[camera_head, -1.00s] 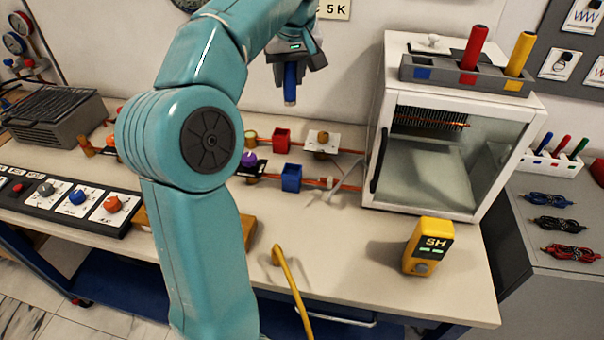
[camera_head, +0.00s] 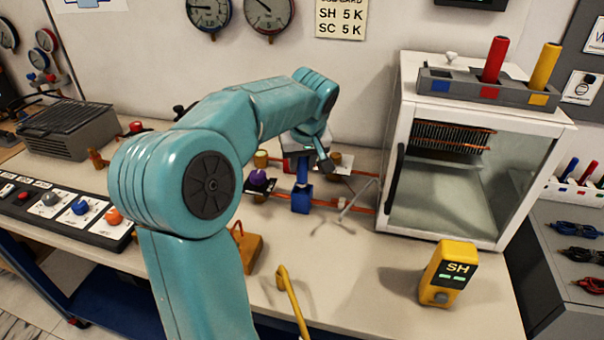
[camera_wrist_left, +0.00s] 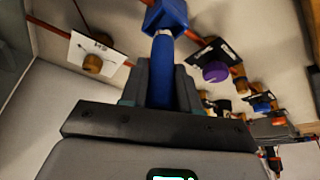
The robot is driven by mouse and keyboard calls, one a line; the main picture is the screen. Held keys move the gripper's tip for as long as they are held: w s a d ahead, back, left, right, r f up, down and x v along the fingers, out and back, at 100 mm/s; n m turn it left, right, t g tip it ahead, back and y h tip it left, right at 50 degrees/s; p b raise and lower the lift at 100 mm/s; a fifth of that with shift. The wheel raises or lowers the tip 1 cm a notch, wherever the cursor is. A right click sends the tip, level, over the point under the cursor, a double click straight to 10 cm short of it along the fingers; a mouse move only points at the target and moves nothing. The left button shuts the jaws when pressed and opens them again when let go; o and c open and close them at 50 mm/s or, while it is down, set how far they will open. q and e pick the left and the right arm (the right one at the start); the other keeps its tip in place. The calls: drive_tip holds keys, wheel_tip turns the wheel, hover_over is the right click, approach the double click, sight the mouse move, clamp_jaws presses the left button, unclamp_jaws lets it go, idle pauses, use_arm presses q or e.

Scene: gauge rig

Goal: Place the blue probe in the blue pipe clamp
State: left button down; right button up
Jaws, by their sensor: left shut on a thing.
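The blue probe (camera_head: 302,172) is upright in my left gripper (camera_head: 303,153), which is shut on it. It also shows in the left wrist view (camera_wrist_left: 162,65) between the gripper's fingers (camera_wrist_left: 160,88). The blue pipe clamp (camera_head: 301,201) sits on the lower copper pipe, directly under the probe; it shows at the top of the left wrist view (camera_wrist_left: 167,15). The probe's lower end meets the clamp's open top. I cannot tell how deep it sits inside. My right gripper is not in view.
A purple-capped valve (camera_head: 258,178) stands left of the clamp. A glass-fronted chamber (camera_head: 470,150) stands right, with a rack (camera_head: 462,88) holding red and yellow probes on top. A yellow SH meter (camera_head: 448,272) stands on the front bench.

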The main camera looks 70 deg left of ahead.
sight(302, 171)
use_arm(q)
wheel_tip(302, 171, down, 3)
drive_tip(key=shift+a+r, duration=0.1)
drive_tip(key=shift+r, duration=0.1)
drive_tip(key=shift+f, duration=0.15)
drive_tip(key=c, duration=0.8)
unclamp_jaws()
